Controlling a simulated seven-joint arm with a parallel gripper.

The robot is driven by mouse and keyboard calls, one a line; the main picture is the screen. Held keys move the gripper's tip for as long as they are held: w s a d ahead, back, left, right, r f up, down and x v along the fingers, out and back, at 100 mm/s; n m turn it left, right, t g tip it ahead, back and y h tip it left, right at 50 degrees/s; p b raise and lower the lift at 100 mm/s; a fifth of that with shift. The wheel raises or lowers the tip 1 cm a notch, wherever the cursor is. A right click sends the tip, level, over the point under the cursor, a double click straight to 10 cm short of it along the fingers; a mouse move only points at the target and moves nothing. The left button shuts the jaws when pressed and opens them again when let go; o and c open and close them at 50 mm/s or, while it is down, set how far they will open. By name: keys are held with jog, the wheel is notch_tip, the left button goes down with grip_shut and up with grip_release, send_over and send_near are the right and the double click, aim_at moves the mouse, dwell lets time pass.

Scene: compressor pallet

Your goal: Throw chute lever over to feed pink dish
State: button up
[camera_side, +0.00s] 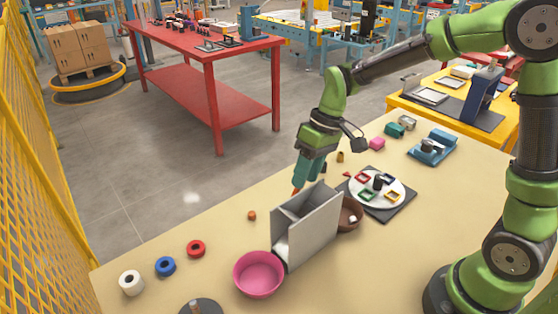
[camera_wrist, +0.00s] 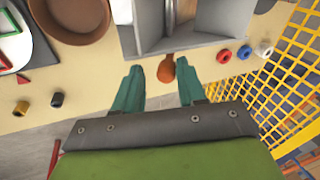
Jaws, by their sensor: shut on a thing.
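The grey chute (camera_side: 308,225) stands on the table as an upright open box, also at the top of the wrist view (camera_wrist: 185,42). The pink dish (camera_side: 258,275) sits against its left end in the side view. A brown bowl (camera_side: 349,215) sits by its right side and also shows in the wrist view (camera_wrist: 72,15). My gripper (camera_side: 297,188) points down behind the chute. In the wrist view its teal fingers (camera_wrist: 162,74) are on either side of the orange lever knob (camera_wrist: 166,69), and it is shut on it. The chute's inside is mostly hidden.
White (camera_side: 131,282), blue (camera_side: 165,266) and red (camera_side: 196,248) rings lie left of the pink dish. A small orange piece (camera_side: 252,215) lies behind it. A round white plate (camera_side: 377,187) with coloured frames is to the right. A yellow mesh fence (camera_side: 30,180) borders the left.

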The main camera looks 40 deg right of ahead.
jog(key=v, duration=1.6)
jog(key=shift+r, duration=0.15)
jog(key=shift+d, duration=0.1)
jog(key=s+f+m+t, duration=0.2)
jog(key=s+t, duration=0.1)
jog(key=s, duration=0.3)
jog(key=s+f+m+t+h, duration=0.1)
jog(key=s+f+m+t, duration=0.1)
jog(key=s, duration=0.5)
jog(key=shift+s+a+f+m+t+h, duration=0.2)
jog(key=shift+a+f+m+t+h, duration=0.15)
jog(key=shift+m+t, duration=0.4)
